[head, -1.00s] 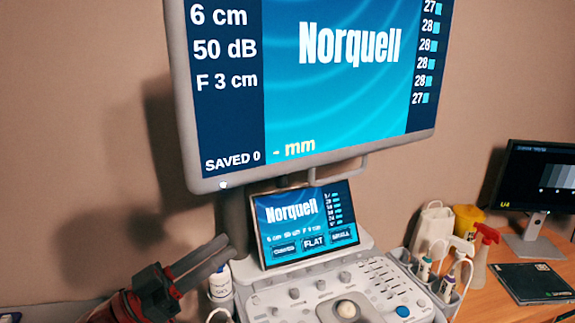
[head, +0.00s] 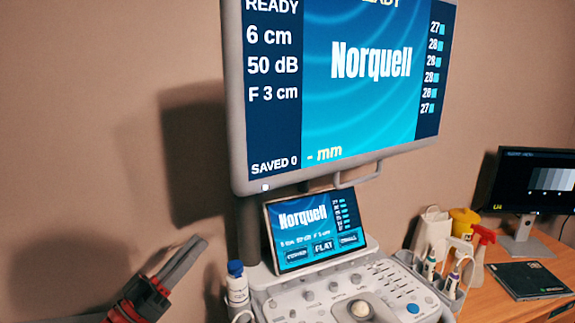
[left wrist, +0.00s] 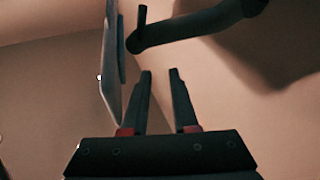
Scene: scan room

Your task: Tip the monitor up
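The large monitor (head: 370,110) stands over the ultrasound console, its lit screen reading "Norquell", with a light loop handle (head: 358,178) under its lower edge. In the left wrist view a thin panel, apparently the monitor seen edge-on (left wrist: 112,60), is left of my fingers. My left gripper (head: 198,246) is low and left of the monitor, apart from it. Its two fingers (left wrist: 160,73) are spaced apart with nothing between them. A dark curved support arm (left wrist: 200,28) passes beyond the fingertips. My right gripper is not in view.
The small touch screen (head: 310,232) and console panel (head: 330,290) lie below the monitor. A blue-capped bottle (head: 237,285) stands near my left gripper. At right are a red-topped spray bottle (head: 478,255), a yellow container (head: 463,222) and a second monitor (head: 530,180) on a desk.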

